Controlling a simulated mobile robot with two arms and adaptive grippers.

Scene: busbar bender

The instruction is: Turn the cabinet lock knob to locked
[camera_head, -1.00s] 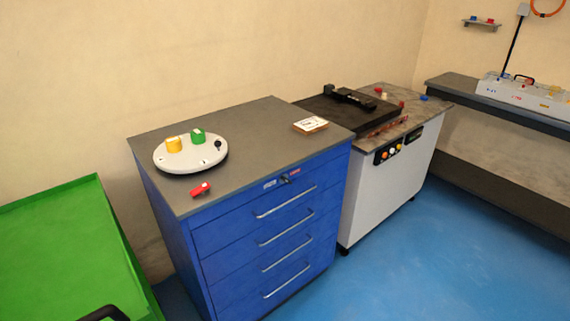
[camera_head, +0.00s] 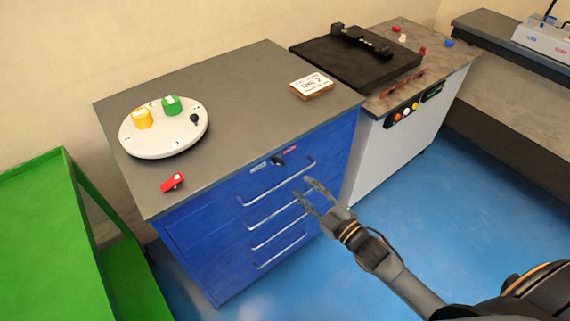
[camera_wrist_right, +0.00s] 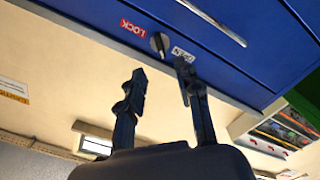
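The dark lock knob (camera_head: 278,160) is on the top front strip of the blue cabinet (camera_head: 190,240). In the head view a white label is left of it and a red label right of it. In the right wrist view the knob (camera_wrist_right: 159,43) sits between the red LOCK label (camera_wrist_right: 133,28) and the white OPEN label (camera_wrist_right: 181,53). Its exact turn is hard to read. My right gripper (camera_head: 304,188) is open and empty, in front of the cabinet and apart from the knob. Its spread fingers (camera_wrist_right: 160,70) point toward the knob. My left gripper is out of view.
Drawer handles (camera_head: 282,183) stick out below the knob. On the cabinet top are a round white tray (camera_head: 160,148), a red piece (camera_head: 172,182) and a sign block (camera_head: 312,86). A white machine (camera_head: 415,115) stands right, a green bench (camera_head: 45,230) left. Blue floor in front is free.

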